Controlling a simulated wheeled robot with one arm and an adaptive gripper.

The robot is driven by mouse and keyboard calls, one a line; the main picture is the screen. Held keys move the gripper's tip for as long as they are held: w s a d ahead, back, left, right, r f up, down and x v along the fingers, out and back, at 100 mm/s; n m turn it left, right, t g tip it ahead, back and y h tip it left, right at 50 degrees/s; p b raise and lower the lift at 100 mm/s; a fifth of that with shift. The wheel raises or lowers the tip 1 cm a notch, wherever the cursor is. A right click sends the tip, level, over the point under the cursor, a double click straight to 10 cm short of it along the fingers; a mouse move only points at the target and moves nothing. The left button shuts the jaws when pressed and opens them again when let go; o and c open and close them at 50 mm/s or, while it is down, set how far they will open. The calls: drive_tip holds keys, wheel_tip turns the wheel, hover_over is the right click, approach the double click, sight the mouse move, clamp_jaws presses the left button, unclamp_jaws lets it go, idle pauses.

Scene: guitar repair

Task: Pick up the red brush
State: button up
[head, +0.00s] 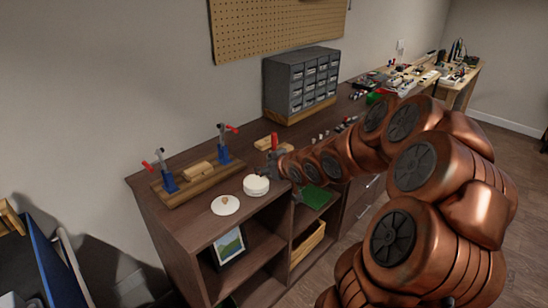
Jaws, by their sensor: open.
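My gripper (266,168) is at the end of my copper arm, low over the cabinet top, just in front of and beside the red thing. The gripper is open; it is small in the view, and I cannot tell whether its fingers are around the red thing or only next to it.
A white round container (256,187) and a white plate (225,205) are close to the gripper. A wooden block with red-handled clamps (197,181) is at left. A grey drawer cabinet (301,83) stands behind. Small parts lie along the bench to the right.

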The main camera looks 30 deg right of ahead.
sight(276, 141)
drive_tip(key=shift+w+d+r+t+y+b, duration=0.15)
drive_tip(key=shift+w+d+r+t, duration=0.45)
drive_tip(key=shift+d+t, duration=0.65)
drive_tip(key=shift+w+d+r+t+y+b, duration=0.1)
drive_tip(key=shift+w+d+r+t+y, duration=0.15)
drive_tip(key=shift+w+d+r+t, duration=0.95)
drive_tip(key=shift+d+f+t+y+b, duration=0.15)
drive_tip(key=shift+d+t, duration=0.6)
drive_tip(key=shift+d, duration=1.05)
drive_tip(key=shift+w+a+f+p, duration=0.15)
drive_tip(key=shift+w+p, duration=0.25)
drive_tip(key=shift+w, duration=0.35)
drive_tip(key=shift+w+a+f+p, duration=0.15)
drive_tip(key=shift+w+p, duration=0.25)
drive_tip(key=shift+w, duration=0.35)
drive_tip(key=shift+w+f+p, duration=0.1)
drive_tip(key=shift+w+p, duration=0.2)
drive_tip(key=shift+w, duration=0.9)
clamp_jaws()
